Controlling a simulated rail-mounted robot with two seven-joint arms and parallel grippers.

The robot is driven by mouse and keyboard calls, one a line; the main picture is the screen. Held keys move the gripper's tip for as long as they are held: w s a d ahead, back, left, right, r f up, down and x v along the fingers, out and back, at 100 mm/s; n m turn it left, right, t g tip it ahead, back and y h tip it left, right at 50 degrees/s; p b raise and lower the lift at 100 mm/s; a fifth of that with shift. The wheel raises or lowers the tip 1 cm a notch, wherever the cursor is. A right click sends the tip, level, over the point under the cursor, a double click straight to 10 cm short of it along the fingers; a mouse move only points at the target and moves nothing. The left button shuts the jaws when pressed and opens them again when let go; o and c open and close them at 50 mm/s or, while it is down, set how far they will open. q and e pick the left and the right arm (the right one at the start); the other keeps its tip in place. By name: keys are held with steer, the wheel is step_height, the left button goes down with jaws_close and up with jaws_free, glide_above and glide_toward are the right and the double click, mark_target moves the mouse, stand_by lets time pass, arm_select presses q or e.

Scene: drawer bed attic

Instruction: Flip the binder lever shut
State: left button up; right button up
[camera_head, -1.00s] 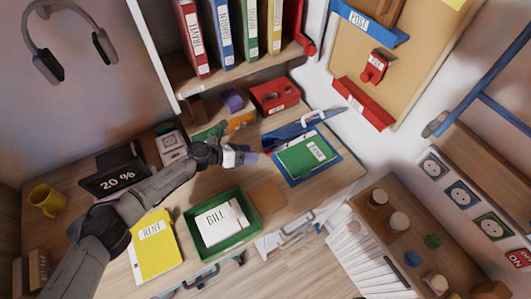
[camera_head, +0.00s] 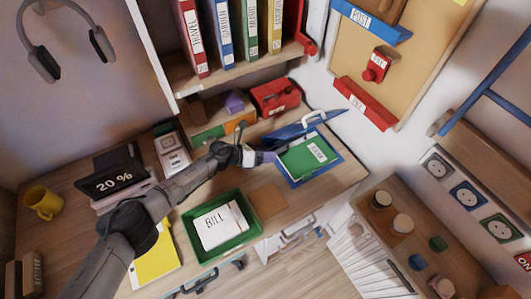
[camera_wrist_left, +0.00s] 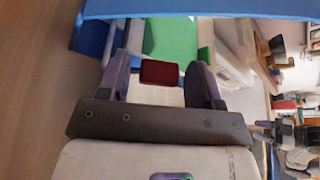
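A blue binder (camera_head: 327,168) lies open on the right of the desk, with a green labelled sheet (camera_head: 296,162) on it and its cover (camera_head: 300,128) raised at the back. A white arched piece (camera_head: 314,116) stands at the cover. My left gripper (camera_head: 268,157) is at the binder's left edge. In the left wrist view its two purple fingers (camera_wrist_left: 162,82) stand apart. A dark red block (camera_wrist_left: 160,72), which may be the lever's end, shows between them; I cannot tell whether they touch it.
A green tray (camera_head: 190,222) with a BILL paper (camera_head: 220,224) stands in front of my left arm. A red box (camera_head: 275,97) and shelf binders (camera_head: 228,35) are behind. A yellow folder (camera_head: 155,262) lies partly under my arm in the view.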

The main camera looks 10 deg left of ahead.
arm_select(q)
jaws_close()
steer(key=shift+s+d+f+m+t+y, duration=0.25)
steer(key=shift+s+f+m+t+y, duration=0.25)
steer(key=shift+m, duration=0.4)
steer(key=shift+s+d+f+m+t, duration=0.2)
steer(key=shift+f+m+t, duration=0.1)
steer(key=shift+f+m, duration=0.35)
steer(key=shift+m+y, duration=0.35)
steer(key=shift+y, duration=0.05)
steer(key=shift+o, duration=0.8)
jaws_free()
steer(key=shift+a, duration=0.1)
